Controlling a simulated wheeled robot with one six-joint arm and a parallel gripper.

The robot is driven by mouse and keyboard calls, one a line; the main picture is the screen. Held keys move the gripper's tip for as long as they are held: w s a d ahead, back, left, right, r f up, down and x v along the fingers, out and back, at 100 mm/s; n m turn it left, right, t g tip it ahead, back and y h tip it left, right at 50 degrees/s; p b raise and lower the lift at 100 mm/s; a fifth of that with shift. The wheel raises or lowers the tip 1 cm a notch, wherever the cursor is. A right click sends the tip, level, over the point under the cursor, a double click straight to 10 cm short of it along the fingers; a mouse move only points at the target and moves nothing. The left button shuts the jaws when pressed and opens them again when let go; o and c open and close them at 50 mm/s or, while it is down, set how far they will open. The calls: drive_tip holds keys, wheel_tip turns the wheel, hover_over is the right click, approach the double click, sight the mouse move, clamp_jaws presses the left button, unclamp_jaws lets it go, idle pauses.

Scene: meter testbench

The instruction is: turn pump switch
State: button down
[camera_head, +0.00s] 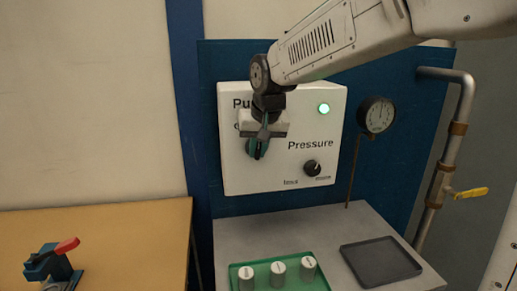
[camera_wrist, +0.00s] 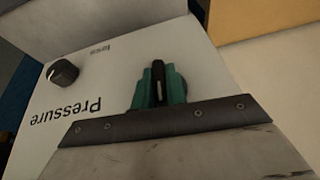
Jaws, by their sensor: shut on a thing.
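The white control box (camera_head: 240,176) hangs on a blue panel, with the labels "Pu..." and "Pressure" on its face. My gripper (camera_head: 257,150) is at the left part of the box and covers the pump switch there in the head view. In the wrist view the teal fingers of my gripper (camera_wrist: 158,88) are shut around the dark pump switch knob (camera_wrist: 158,80), which has a pale line on it. A green lamp (camera_head: 324,108) at the box's upper right is lit. The black pressure knob (camera_head: 312,168) sits at lower right, and also shows in the wrist view (camera_wrist: 63,73).
A round gauge (camera_head: 376,114) stands right of the box, beside a pipe with a yellow valve handle (camera_head: 471,192). Below are a green tray (camera_head: 300,283) with white cylinders and an empty dark tray (camera_head: 381,262). A red-handled clamp (camera_head: 52,263) sits on the left wooden table.

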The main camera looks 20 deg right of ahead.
drive_tip(key=n+h, duration=0.1)
drive_tip(key=h, duration=0.3)
drive_tip(key=shift+a, duration=0.2)
drive_tip(key=shift+h, duration=1.3)
drive_tip(key=shift+n, duration=0.3)
drive_tip(key=c, duration=1.4)
unclamp_jaws()
drive_tip(key=shift+c, duration=0.2)
drive_tip(key=v, duration=0.7)
drive_tip(key=shift+a+r, duration=0.25)
drive_tip(key=shift+r, duration=0.05)
